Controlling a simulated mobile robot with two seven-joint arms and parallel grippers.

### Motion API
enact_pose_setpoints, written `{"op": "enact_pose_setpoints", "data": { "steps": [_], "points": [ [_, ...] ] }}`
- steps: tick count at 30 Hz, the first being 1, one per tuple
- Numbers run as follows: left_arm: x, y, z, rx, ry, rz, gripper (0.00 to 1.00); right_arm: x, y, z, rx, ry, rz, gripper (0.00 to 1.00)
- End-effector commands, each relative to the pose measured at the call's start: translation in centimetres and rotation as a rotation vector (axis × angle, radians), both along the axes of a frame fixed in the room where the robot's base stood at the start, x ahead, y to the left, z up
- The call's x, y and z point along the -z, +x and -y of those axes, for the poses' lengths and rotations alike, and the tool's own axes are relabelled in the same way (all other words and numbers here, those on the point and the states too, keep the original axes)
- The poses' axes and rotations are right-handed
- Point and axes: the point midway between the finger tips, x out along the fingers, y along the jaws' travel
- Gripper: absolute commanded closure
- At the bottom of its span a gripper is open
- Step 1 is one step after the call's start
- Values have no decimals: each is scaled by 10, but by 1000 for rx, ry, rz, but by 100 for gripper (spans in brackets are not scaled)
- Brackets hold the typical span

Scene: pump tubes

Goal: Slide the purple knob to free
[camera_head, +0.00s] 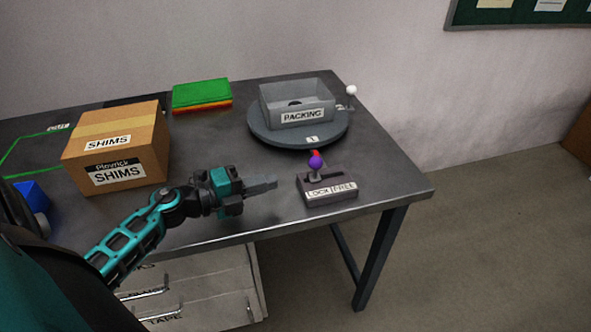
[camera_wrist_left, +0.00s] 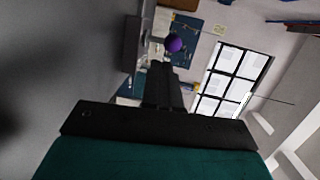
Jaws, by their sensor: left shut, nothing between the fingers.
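The purple knob (camera_head: 315,161) tops a short lever on a dark box (camera_head: 318,178) near the table's right front. The box has a label reading LOCK on its left half and FREE on its right half. The knob stands over the left, LOCK half. My left gripper (camera_head: 275,183) is shut and empty, just left of the box, with a small gap to it. In the left wrist view the knob (camera_wrist_left: 174,43) shows just beyond the shut fingertips (camera_wrist_left: 165,68). My right gripper is not in view.
A grey PACKING bin (camera_head: 296,92) sits on a round turntable (camera_head: 257,134) behind the box. A white-knobbed lever (camera_head: 351,91) stands beside it. A SHIMS carton (camera_head: 140,137) and a green-topped stack (camera_head: 201,94) are to the left. The table's right edge is close to the lever box.

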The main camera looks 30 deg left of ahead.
Motion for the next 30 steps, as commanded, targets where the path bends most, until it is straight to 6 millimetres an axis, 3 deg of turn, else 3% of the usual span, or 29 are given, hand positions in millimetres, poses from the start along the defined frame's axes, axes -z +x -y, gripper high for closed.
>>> {"op": "enact_pose_setpoints", "data": {
  "steps": [6,12,30],
  "points": [
    [1,37,20,-1,-2,4,100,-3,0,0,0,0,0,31],
    [-3,57,32,-1,-1,2,100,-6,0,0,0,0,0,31],
    [-6,71,41,0,-2,0,100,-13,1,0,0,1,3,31]
  ]
}}
